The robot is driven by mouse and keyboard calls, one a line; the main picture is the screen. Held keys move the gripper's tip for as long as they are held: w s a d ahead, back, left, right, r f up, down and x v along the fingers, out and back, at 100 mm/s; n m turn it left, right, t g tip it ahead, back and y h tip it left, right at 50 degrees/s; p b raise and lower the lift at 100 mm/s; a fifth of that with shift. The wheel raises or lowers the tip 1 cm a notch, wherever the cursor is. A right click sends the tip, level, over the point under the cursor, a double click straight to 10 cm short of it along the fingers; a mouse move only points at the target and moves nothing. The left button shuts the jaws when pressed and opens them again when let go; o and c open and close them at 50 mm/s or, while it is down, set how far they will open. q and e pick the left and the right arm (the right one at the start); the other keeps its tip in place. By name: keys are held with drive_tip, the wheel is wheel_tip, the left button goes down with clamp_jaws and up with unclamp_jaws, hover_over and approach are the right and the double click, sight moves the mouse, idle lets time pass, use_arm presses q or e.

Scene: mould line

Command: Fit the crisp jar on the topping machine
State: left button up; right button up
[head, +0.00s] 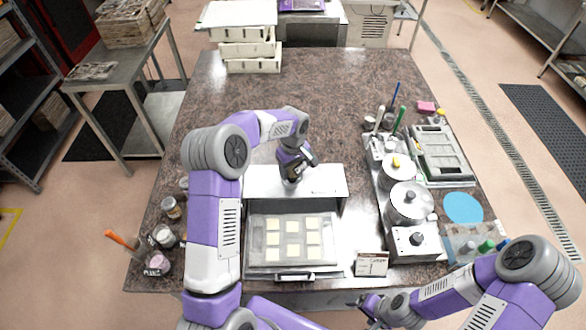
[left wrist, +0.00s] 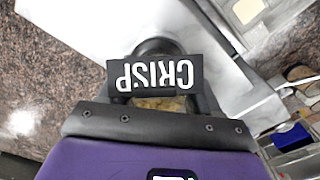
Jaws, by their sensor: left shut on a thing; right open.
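My left gripper (head: 296,166) is shut on the crisp jar (head: 291,175), which is small and dark in the head view and partly hidden by the gripper. In the left wrist view the black label reading CRISP (left wrist: 155,75) shows upside down between the fingers, with pale brown contents below it. The topping machine (head: 325,183) has a white top plate directly under or behind the jar. I cannot tell whether the jar touches it. A tray of several pale squares (head: 273,262) lies at the machine's front. My right gripper (head: 370,303) is open and empty near the table's front edge.
Several labelled jars (head: 171,208) stand on the left of the table, with an orange-handled tool (head: 118,238) beside them. Metal pots (head: 410,202) and a grey mould tray (head: 442,153) stand on the right. A small sign (head: 371,264) stands front right. The back middle is clear.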

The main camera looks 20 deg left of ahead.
use_arm(q)
drive_tip(key=shift+f, duration=0.2)
drive_tip(key=shift+f+b, duration=0.4)
drive_tip(key=shift+b, duration=0.1)
drive_tip(key=o, duration=1.2)
wheel_tip(320, 180, up, 8)
drive_tip(key=shift+f, duration=0.2)
